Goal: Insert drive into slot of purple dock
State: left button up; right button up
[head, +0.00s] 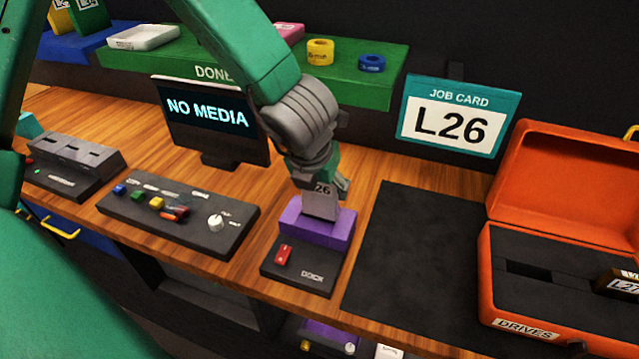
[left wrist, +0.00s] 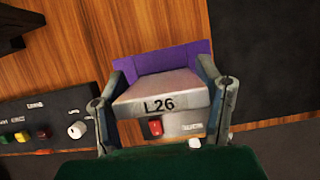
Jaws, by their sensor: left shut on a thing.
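The slot is hidden, so I cannot tell how deep the drive sits. A red switch (head: 284,254) is on the dock's dark front. My right gripper is not in view.
A monitor (head: 213,115) reads NO MEDIA. A job card (head: 455,117) reads L26. An open orange case (head: 500,278) at right holds another drive (head: 622,284). A control panel (head: 170,216) lies left of the dock; a dark mat (head: 412,265) lies clear to its right.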

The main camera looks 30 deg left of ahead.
aim_at(320, 205)
pick_arm(q)
jog(key=shift+d, duration=0.1)
jog(key=shift+a, duration=0.7)
jog(key=shift+d, duration=0.55)
jog(key=shift+a, duration=0.15)
jog(key=shift+f, duration=0.25)
jog(key=shift+f+b, duration=2.2)
jog(key=shift+b, duration=0.05)
dwell(0.9)
jog(key=o, duration=1.2)
